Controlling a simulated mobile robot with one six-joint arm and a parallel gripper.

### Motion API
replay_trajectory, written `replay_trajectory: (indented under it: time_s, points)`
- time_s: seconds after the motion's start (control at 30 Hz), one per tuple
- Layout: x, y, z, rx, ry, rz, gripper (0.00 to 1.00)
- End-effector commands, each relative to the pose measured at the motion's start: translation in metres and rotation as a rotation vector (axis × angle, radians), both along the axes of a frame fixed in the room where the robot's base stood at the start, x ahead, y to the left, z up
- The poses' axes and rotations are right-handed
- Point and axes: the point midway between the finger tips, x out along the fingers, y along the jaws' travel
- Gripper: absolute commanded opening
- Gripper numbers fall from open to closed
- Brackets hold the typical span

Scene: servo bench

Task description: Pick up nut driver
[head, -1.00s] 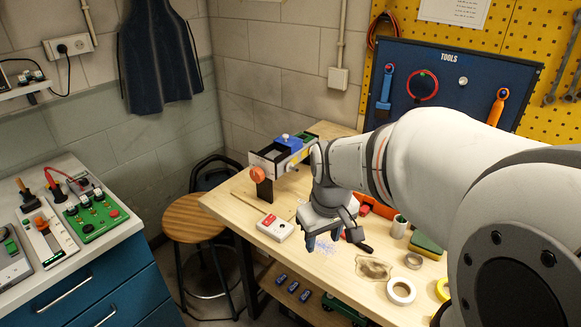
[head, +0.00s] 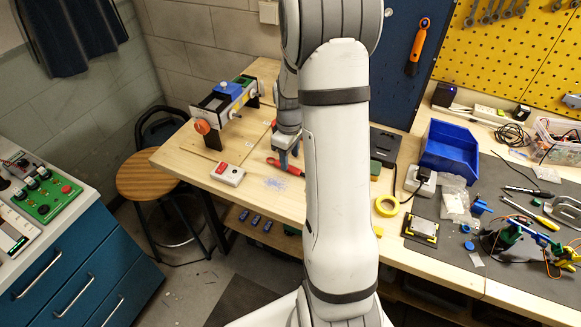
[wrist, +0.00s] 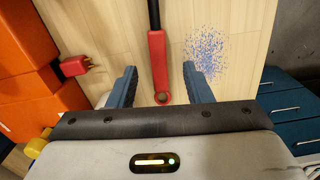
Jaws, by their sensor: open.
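A red-handled tool with a black shaft, which looks like the nut driver (wrist: 159,65), lies on the wooden bench top (head: 262,203). In the head view its red part (head: 287,167) shows beside my gripper, and the rest is hidden by my arm. My gripper (wrist: 158,85) is open, with a blue finger on each side of the red handle in the wrist view. The handle's holed end is close to my palm. I cannot tell the height gap between fingers and handle. In the head view my gripper (head: 284,158) points down at the bench.
A blue speckled patch (wrist: 205,52) is right of the tool. Orange boxes (wrist: 22,45) and a red plug-like piece (wrist: 76,66) are to the left. A red-and-white box (head: 228,174), yellow tape (head: 386,205) and blue bin (head: 450,150) stand on the benches.

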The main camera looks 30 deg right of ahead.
Motion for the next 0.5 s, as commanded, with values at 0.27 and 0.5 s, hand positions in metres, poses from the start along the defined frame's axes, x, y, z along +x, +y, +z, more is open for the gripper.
replay_trajectory:
  time_s: [0.27,0.5]
  points:
    - [0.001,-0.001,-0.033,0.001,0.003,0.0,0.45]
    - [0.001,-0.001,-0.037,0.0,0.0,0.0,0.45]
